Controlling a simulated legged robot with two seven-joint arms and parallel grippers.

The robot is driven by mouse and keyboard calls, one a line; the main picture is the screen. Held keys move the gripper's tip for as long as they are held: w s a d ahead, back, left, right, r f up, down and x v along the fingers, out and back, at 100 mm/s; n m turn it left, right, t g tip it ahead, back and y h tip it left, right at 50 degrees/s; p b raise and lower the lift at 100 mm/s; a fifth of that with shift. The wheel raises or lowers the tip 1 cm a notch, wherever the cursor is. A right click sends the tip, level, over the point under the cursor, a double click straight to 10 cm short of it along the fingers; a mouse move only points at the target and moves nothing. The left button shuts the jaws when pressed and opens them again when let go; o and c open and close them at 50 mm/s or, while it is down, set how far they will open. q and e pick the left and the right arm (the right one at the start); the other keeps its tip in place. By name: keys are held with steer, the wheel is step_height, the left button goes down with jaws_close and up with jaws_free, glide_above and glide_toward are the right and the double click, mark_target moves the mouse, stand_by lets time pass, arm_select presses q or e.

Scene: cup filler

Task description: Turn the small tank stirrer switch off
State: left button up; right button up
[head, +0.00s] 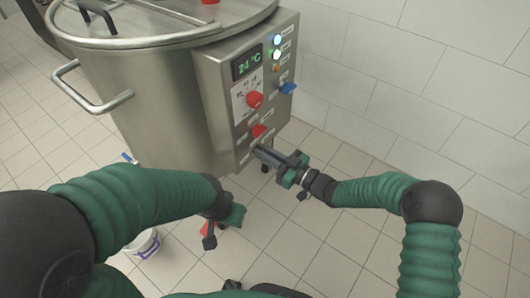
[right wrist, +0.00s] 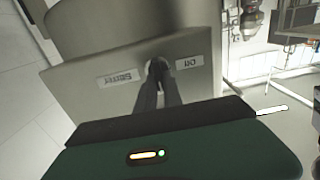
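The small tank (head: 150,90) is a steel vessel with a control panel (head: 225,105) on its right side. In the right wrist view, the stirrer switch (right wrist: 157,64) is a small dark knob between a "Stirrer" label (right wrist: 118,78) and an "Off" label (right wrist: 189,62). My right gripper (right wrist: 160,75) has its two fingers close together with the tips at this knob, largely covering it. In the head view the right gripper (head: 262,152) meets the panel's lower edge, below a red knob (head: 259,131). Which way the switch points is hidden. My left gripper (head: 209,238) hangs low, away from the panel.
The panel also carries a green "24 °C" display (head: 247,62), another red knob (head: 254,99), a blue knob (head: 288,88) and lit buttons (head: 277,40). A white bucket (head: 143,246) stands on the tiled floor below. A tiled wall (head: 400,80) is at right.

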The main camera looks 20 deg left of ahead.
steer(key=shift+n, duration=0.3)
jaws_close()
steer(key=n+b, duration=0.1)
steer(key=n, duration=0.7)
steer(key=s+f+n+b, duration=0.1)
steer(key=n, duration=0.3)
steer(key=shift+a+f+b, duration=0.1)
steer(key=shift+a+b, duration=0.1)
steer(key=shift+b, duration=0.1)
steer(key=n, duration=0.1)
steer(key=n+b, duration=0.1)
steer(key=n, duration=0.1)
steer(key=n+b, duration=0.1)
steer(key=n, duration=0.1)
steer(key=shift+s+f, duration=0.15)
steer(key=shift+f, duration=0.1)
steer(key=shift+n, duration=0.3)
steer(key=o, duration=0.7)
jaws_free()
steer(key=shift+c, duration=0.2)
steer(key=shift+r, duration=0.1)
